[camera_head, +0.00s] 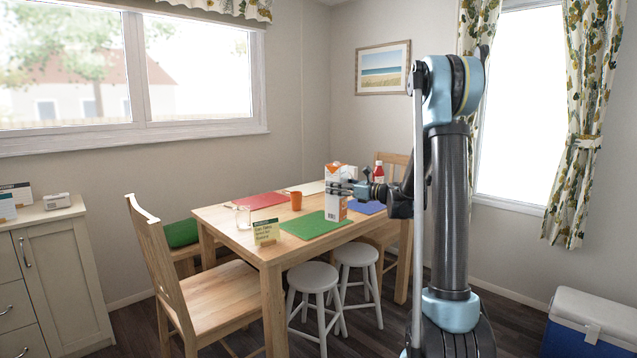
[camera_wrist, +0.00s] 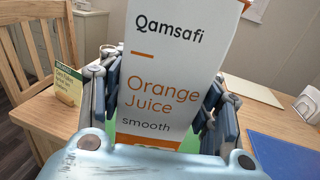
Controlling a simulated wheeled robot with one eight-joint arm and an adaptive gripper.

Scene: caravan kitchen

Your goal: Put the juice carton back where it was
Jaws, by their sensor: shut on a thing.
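The juice carton (camera_head: 335,206) is white and orange and stands upright over the near right part of the table (camera_head: 231,224). It fills the middle of the wrist view (camera_wrist: 165,75), where its label reads Orange Juice. My gripper (camera_head: 345,188) is shut on the carton from the right, and in the wrist view its fingers lie on both sides of it. The carton's base is at the green placemat (camera_head: 312,228). I cannot tell whether it touches the mat or hangs just above it.
An orange cup (camera_head: 296,201), a glass (camera_head: 243,216) and a small sign (camera_head: 267,233) stand on the table. A red bottle (camera_head: 378,174) is behind my gripper. Red (camera_head: 256,201) and blue (camera_head: 367,207) placemats lie nearby. Chairs and two white stools (camera_head: 313,277) surround the table.

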